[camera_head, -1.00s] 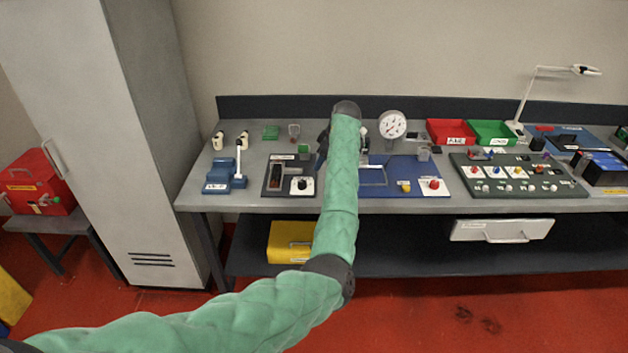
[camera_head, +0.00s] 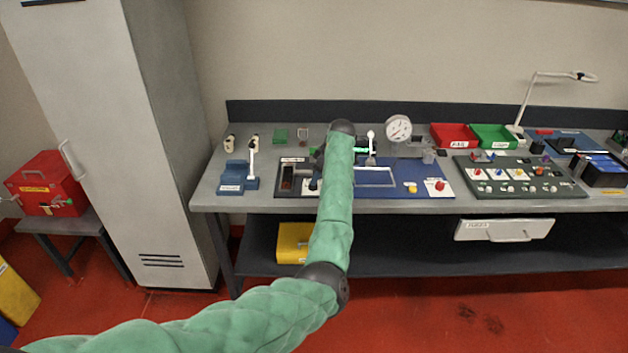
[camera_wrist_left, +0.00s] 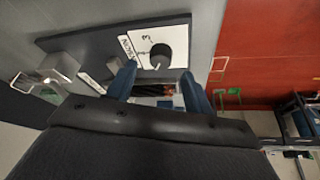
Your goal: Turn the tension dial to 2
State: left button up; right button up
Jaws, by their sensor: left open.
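The tension dial (camera_wrist_left: 161,56) is a black round knob with a white pointer mark on a white numbered card (camera_wrist_left: 180,38), in the left wrist view. A "3" is legible; the exact setting is too small to tell. My left gripper (camera_wrist_left: 160,88) is open, its two blue fingers apart and facing the dial, with the knob beyond and between the tips, not gripped. In the head view the card (camera_head: 301,188) shows at the left of my green arm, which hides most of the gripper. My right gripper is not in view.
The dial's dark panel (camera_head: 285,171) stands on the grey bench (camera_head: 211,188). A blue fixture (camera_head: 232,178) is left of it. A blue board (camera_head: 400,174), a gauge (camera_head: 398,128) and a control panel (camera_head: 515,172) lie to the right. A wall (camera_head: 300,50) rises behind.

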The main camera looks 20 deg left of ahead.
pick_arm(q)
jog(key=shift+p+x, duration=0.65)
jog(key=shift+x, duration=1.4)
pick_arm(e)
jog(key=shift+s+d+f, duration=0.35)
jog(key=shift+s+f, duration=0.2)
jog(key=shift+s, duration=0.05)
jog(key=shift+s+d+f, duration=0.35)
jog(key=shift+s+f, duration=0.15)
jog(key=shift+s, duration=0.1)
pick_arm(q)
jog(key=c, duration=1)
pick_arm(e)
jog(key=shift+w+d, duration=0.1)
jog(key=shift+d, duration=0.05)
